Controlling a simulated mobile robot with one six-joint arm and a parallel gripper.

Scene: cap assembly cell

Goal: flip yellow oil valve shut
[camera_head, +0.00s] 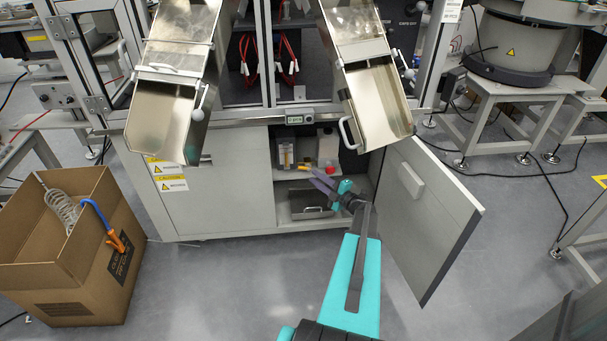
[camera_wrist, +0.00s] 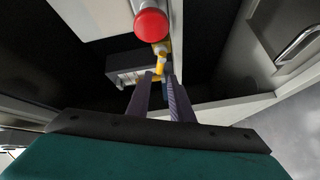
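The yellow oil valve (camera_wrist: 160,66) shows in the wrist view as a small yellow part just beyond my fingertips, below a round red knob in the picture. In the head view a small yellow piece (camera_head: 292,176) shows at the tips of my gripper (camera_head: 311,176), inside the open cabinet. My gripper also shows in the wrist view (camera_wrist: 161,78), with its two purple fingers apart and a narrow gap between them. The valve lines up with this gap. I cannot tell whether the fingers touch it. The valve's lower part is partly hidden by the fingers.
The red knob (camera_wrist: 151,25) is close above the valve; it is also in the head view (camera_head: 330,169). The cabinet door (camera_head: 430,215) stands open to the right of my arm. Two metal chutes (camera_head: 375,100) overhang the cabinet. A cardboard box (camera_head: 100,285) stands left on the floor.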

